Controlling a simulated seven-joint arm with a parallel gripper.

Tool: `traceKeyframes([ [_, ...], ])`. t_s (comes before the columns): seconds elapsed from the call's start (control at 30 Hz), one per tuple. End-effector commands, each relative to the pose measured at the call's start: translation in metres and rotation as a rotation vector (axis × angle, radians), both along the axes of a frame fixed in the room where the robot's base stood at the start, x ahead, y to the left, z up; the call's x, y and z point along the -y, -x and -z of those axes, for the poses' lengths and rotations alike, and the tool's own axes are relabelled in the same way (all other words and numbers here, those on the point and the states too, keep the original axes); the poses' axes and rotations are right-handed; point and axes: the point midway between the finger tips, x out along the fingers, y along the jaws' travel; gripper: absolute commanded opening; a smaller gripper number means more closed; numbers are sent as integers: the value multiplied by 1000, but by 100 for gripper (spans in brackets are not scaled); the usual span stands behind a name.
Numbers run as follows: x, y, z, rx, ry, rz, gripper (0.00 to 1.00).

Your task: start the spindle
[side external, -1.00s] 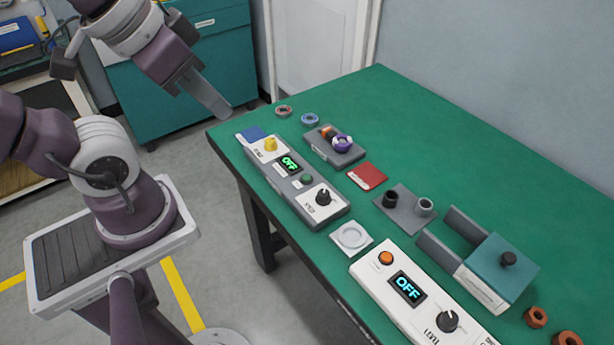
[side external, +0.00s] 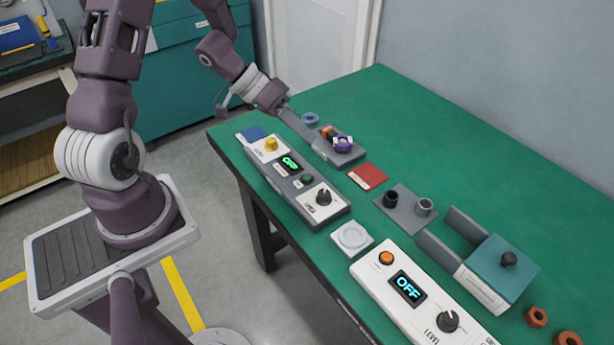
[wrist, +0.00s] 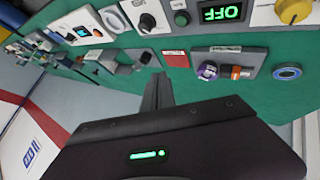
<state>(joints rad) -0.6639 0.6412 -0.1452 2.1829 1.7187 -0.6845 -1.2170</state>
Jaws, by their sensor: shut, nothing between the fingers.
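The grey control box (side external: 296,187) stands near the table's left edge. It has a yellow knob (side external: 271,144), a green-lit display (side external: 290,163) reading OFF, a green button (side external: 307,179) and a black knob (side external: 323,197). In the wrist view the yellow knob (wrist: 294,11) and display (wrist: 222,12) are at the upper right, the green button (wrist: 182,18) left of them. A white box (side external: 425,296) has an orange button (side external: 386,258) and a display (side external: 408,288) reading OFF. Labels are too small to tell which is the spindle's. My gripper (side external: 313,142) is shut and empty, beyond the grey box.
A grey block (side external: 346,157) with purple and orange rings stands close to my fingertips. The table's far side (side external: 420,130) is clear.

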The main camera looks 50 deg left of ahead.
Motion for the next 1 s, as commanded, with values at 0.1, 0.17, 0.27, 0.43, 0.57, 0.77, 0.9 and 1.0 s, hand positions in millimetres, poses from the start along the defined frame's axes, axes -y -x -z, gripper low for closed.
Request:
traceKeyframes([
  [0.1, 3, 5, 3, -16, 37, 12, 0],
  [0.17, 3, 5, 3, -16, 39, 13, 0],
  [0.27, 3, 5, 3, -15, 37, 13, 0],
  [0.43, 3, 5, 6, -15, 36, 13, 0],
  [0.57, 4, 5, 19, -16, 38, 12, 0],
  [0.77, 3, 5, 50, -18, 38, 11, 0],
  [0.9, 4, 5, 69, -17, 36, 11, 0],
  [1.0, 3, 4, 80, -16, 36, 12, 0],
])
